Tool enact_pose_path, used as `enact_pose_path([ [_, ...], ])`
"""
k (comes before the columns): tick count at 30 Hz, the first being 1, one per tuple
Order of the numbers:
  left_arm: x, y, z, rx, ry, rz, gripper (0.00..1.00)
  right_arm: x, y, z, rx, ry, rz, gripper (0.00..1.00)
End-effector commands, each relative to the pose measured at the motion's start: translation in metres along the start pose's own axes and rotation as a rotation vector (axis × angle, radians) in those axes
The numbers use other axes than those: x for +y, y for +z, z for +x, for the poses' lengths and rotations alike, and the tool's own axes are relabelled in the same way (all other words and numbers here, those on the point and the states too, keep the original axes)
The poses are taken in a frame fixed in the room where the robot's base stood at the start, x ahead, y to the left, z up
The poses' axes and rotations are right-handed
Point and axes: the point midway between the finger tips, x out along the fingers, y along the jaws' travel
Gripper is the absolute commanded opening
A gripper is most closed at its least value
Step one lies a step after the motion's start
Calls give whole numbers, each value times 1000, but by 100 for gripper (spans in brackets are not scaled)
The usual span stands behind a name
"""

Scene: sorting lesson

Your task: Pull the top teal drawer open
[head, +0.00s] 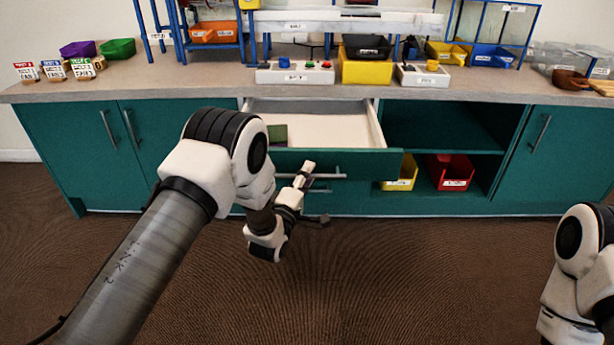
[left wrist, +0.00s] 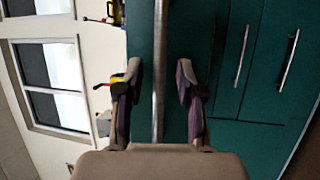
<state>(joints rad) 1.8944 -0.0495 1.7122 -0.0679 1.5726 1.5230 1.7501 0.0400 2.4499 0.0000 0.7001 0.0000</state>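The top teal drawer (head: 360,160) stands pulled out from the counter in the head view, with its pale inside showing. A dark green item (head: 278,134) lies in it at the left. The drawer has a silver bar handle (head: 330,176), partly hidden by my left gripper (head: 314,192). In the left wrist view the handle (left wrist: 159,70) runs between the two fingers of the left gripper (left wrist: 159,84). The fingers are spread, with a gap on each side of the bar. At the right edge of the head view part of my right arm shows; its gripper is out of frame.
The grey counter (head: 200,78) above holds bins, racks and labelled blocks. Right of the drawer is an open shelf with a yellow bin (head: 401,175) and a red bin (head: 452,172). The brown floor (head: 400,270) in front is clear.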

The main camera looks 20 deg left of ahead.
Motion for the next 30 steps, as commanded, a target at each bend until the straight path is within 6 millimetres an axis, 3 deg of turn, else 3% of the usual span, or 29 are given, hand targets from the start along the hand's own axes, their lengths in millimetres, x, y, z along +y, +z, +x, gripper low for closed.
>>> enact_pose_path([
  [8,-1,0,-9,0,-2,0,37,0,0,0,0,0,0,40],
  [21,-1,0,-108,1,-4,-1,37,0,0,0,0,0,0,40],
  [30,0,0,-121,0,0,0,37,0,0,0,0,0,0,40],
])
